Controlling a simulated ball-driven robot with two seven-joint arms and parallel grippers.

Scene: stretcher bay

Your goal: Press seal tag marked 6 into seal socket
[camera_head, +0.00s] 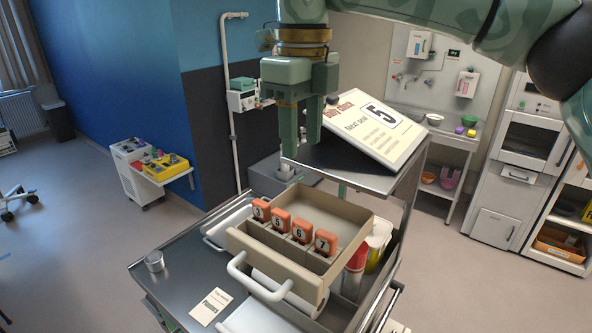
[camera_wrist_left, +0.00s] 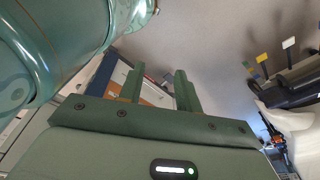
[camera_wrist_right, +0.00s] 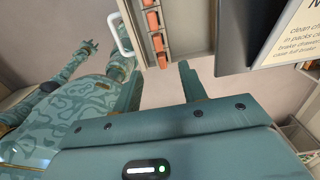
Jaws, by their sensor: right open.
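Several orange seal tags stand in a row in slots of the open beige drawer (camera_head: 345,215) in the head view. The one that reads 6 (camera_head: 302,232) is third from the left, beside one that reads 5 (camera_head: 280,222). The row also shows in the right wrist view, but its marks cannot be read there. My right gripper (camera_head: 300,145) is open and empty, above and behind the tags. My left gripper (camera_wrist_left: 158,88) shows only in its own wrist view, with fingers apart and nothing between them. I cannot clearly identify the seal socket.
The metal cart top (camera_head: 185,265) holds a small tin (camera_head: 154,261) and a printed card (camera_head: 210,306). Red and yellow containers stand right of the drawer.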

